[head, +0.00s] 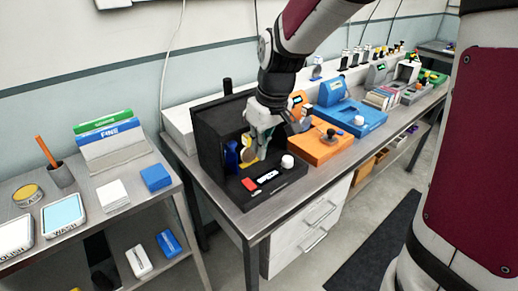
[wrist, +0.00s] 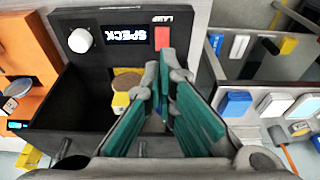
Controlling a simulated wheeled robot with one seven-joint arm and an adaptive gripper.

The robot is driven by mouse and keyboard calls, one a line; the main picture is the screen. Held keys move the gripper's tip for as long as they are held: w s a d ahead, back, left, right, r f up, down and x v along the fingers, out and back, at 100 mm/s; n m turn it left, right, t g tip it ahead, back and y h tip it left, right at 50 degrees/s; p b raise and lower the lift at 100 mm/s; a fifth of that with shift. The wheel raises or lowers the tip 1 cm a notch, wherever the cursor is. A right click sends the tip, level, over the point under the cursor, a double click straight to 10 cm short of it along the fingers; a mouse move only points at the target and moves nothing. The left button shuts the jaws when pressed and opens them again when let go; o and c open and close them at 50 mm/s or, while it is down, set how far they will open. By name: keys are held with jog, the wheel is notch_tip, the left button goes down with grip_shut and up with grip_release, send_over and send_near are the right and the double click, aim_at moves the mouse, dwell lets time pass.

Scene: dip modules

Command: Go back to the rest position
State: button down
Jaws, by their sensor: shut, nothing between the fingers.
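My gripper (head: 262,143) is low over the black module at the near end of the long bench. Its teal-padded fingers also show in the wrist view (wrist: 166,95), drawn together with nothing between them. The black module (head: 215,135) has an open bay with dark walls, a white knob (head: 287,161), a small lit display (head: 267,177) and a red button (head: 249,184). A round yellowish piece (wrist: 126,80) sits in the bay, partly behind the fingers.
An orange module (head: 322,146) with a dark knob and a blue module (head: 345,105) stand farther along the bench. A side table (head: 88,214) at left holds boxes, a pen cup and a blue block (head: 156,177). The floor shows a dark mat (head: 375,255).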

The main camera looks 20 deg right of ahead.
dwell(0.3)
jog(key=s+r+m+t, duration=0.1)
jog(key=s+r, duration=0.3)
jog(key=s, duration=0.7)
jog(key=s+r+m+t, duration=0.1)
jog(key=s+r, duration=0.3)
jog(key=s, duration=0.8)
jog(key=shift+r+m+h, duration=0.25)
jog(key=shift+m+h, duration=0.15)
jog(key=shift+m, duration=0.4)
jog(key=shift+a, duration=0.1)
